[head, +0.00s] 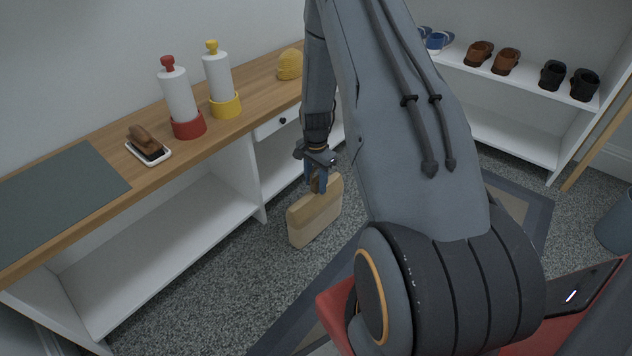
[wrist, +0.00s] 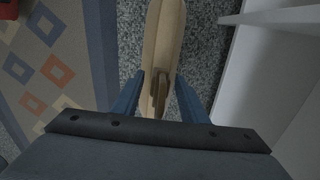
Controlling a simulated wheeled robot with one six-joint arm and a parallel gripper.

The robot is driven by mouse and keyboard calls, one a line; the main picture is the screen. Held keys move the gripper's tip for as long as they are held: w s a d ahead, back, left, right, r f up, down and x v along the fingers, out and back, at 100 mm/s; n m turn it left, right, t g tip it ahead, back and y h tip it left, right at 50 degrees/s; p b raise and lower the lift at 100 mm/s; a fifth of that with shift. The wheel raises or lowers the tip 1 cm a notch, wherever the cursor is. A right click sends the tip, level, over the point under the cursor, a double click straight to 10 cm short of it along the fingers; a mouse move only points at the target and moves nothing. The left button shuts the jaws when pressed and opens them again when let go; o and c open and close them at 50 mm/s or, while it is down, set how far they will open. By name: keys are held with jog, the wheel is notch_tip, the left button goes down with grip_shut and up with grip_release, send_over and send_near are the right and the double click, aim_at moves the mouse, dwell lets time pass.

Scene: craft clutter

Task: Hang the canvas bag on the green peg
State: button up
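The canvas bag (head: 316,212) is beige and boxy with a brown handle, and seems to stand on the carpet beside the bench. My gripper (head: 317,188) is right above it, pointing down. The bag's handle (wrist: 160,90) is between the two blue fingers of my gripper (wrist: 160,82), with a gap on each side. The fingers look open around the handle. No green peg shows in either view.
A wooden-topped bench (head: 100,200) at left carries a red bottle stand (head: 187,126), a yellow one (head: 226,106), a brush on a tray (head: 150,152) and a yellow beanie (head: 290,65). A shoe shelf (head: 500,125) stands at back right. A patterned rug (wrist: 45,75) lies nearby.

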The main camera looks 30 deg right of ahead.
jog(key=shift+b, duration=0.3)
